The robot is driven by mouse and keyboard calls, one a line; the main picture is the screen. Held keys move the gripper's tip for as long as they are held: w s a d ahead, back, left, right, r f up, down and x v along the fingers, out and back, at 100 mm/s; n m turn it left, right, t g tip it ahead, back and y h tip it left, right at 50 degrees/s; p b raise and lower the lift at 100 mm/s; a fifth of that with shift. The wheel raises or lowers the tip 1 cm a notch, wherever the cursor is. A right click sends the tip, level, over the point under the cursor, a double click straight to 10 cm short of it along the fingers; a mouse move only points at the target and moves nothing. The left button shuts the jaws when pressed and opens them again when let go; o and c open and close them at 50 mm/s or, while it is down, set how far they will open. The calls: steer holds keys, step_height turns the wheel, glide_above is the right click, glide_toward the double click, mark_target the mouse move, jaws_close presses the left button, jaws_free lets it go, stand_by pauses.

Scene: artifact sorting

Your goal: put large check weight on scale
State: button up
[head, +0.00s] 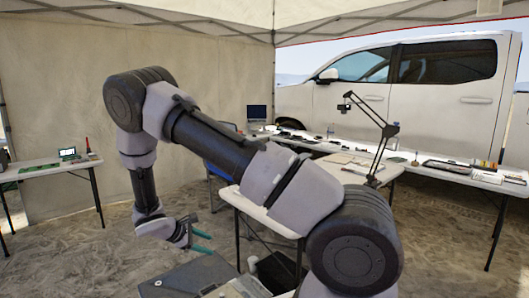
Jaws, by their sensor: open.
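My gripper (210,244) hangs low at the left of centre in the head view, with its two teal fingers apart and nothing seen between them. It is in front of and below the level of the central white table (240,200), clear of the tabletops. I cannot make out the large check weight in this view. I cannot tell which item, if any, is the scale. My arm hides part of the central table and what may stand on it.
A left table (50,170) holds a small device with a screen (68,153) and a green mat (38,168). A long back table (440,172) carries several small items. A lamp arm (390,130) rises above the central table. A white truck (400,85) stands behind. Sandy ground lies open at left.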

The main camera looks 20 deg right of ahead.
steer(key=s+d+r+m+g+y, duration=0.1)
steer(key=s+d+r+m+y, duration=0.15)
steer(key=r, duration=0.65)
steer(key=s+d+r+m+y, duration=0.2)
steer(key=d+r+m, duration=0.15)
steer(key=r, duration=0.55)
steer(key=s+d+r+m+g+y, duration=0.15)
steer(key=r+m, duration=0.25)
steer(key=r, duration=0.5)
steer(key=s+d+r+m+t+y, duration=0.2)
steer(key=s+r+m+t, duration=0.1)
steer(key=s+r, duration=0.5)
steer(key=s+d+r+m+t+y, duration=0.1)
steer(key=s+r+m+t+y, duration=0.2)
steer(key=s+r+m, duration=0.2)
steer(key=s+r, duration=0.3)
steer(key=s, duration=0.3)
steer(key=shift+s+d+r, duration=0.15)
steer(key=shift+d+r, duration=0.15)
steer(key=shift+d, duration=0.05)
steer(key=shift+t, duration=0.25)
